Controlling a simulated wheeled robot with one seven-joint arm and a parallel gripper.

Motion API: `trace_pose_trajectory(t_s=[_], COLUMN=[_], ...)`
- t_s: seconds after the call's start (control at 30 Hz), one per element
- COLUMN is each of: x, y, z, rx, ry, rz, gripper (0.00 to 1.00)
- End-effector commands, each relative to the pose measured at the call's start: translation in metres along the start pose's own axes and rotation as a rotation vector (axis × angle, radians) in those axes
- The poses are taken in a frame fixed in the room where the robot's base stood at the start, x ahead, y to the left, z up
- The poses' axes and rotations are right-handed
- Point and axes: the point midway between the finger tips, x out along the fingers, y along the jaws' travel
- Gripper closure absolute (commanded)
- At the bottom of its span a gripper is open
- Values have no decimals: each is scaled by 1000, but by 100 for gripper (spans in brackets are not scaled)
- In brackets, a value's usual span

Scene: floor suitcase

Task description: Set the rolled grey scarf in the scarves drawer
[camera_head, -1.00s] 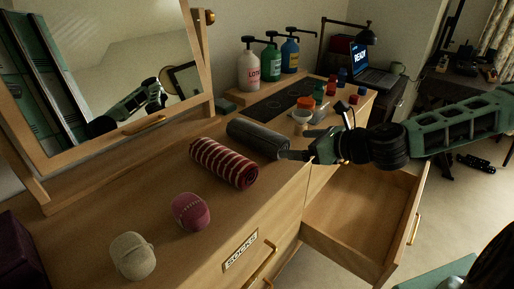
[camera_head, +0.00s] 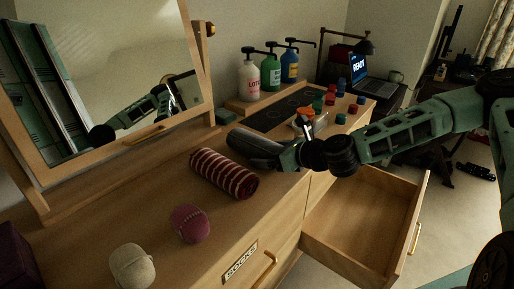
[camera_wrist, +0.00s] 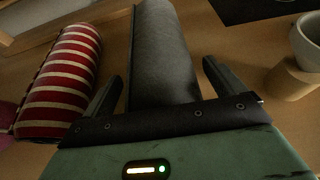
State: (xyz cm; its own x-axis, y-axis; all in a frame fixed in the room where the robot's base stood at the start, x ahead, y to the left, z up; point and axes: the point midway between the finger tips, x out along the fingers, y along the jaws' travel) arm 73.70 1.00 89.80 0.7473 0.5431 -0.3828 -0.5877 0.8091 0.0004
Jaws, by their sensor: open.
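The rolled grey scarf (camera_head: 250,143) lies on the dresser top, partly hidden by my gripper in the head view. In the wrist view the scarf (camera_wrist: 165,60) runs away from me between the two fingers. My gripper (camera_head: 280,158) is open at the scarf's near end; in the wrist view its fingers (camera_wrist: 160,82) stand on either side of the roll, with a gap visible at the right. An open, empty wooden drawer (camera_head: 355,222) sticks out at the right of the dresser; I see no label on it.
A red-striped roll (camera_head: 224,173) lies close left of the grey scarf. Pink (camera_head: 189,223) and cream (camera_head: 132,266) sock balls sit nearer. A closed drawer reads SOCKS (camera_head: 241,261). Pump bottles (camera_head: 270,72) and small coloured jars stand behind. A pale cup (camera_wrist: 306,40) is at the right.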

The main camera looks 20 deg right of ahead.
Motion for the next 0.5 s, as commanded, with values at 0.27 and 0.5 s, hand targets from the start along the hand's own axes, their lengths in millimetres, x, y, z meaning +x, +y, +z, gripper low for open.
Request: trace_pose_trajectory(t_s=[0.27,0.5], x=[0,-1], y=[0,0], z=[0,1], rx=[0,-1], ry=[0,-1], rz=[0,0], gripper=[57,60])
